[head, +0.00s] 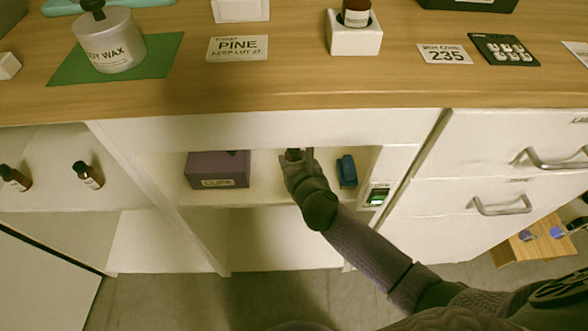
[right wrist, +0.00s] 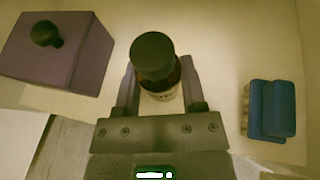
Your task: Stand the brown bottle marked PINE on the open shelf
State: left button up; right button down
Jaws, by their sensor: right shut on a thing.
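My right gripper (head: 297,154) reaches into the open middle shelf (head: 265,190) under the counter. In the right wrist view it is shut on a brown bottle (right wrist: 163,75) with a dark cap. The bottle's pale label (right wrist: 160,95) is mostly hidden, so I cannot read its name. I cannot tell whether its base touches the shelf board. A card marked PINE (head: 237,48) lies on the counter. Another brown bottle (head: 356,14) stands in a white holder (head: 355,40) on the counter. My left gripper is not in view.
A purple box (head: 217,170) is left of the gripper on the shelf, and a blue object (head: 347,171) is to the right. Two brown bottles (head: 15,179) (head: 88,175) are in the left compartment. Drawers with handles (head: 502,207) are at the right.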

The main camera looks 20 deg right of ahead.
notch_tip(320, 180, down, 4)
jog(key=b, duration=0.2)
jog(key=shift+r+b, duration=0.2)
jog(key=shift+b, duration=0.2)
jog(key=shift+w+f, duration=0.1)
jog(key=shift+f, duration=0.1)
jog(key=shift+r, duration=0.3)
jog(key=shift+f, duration=0.1)
jog(key=shift+c, duration=1.4)
grip_release()
jog(key=shift+o, duration=0.5)
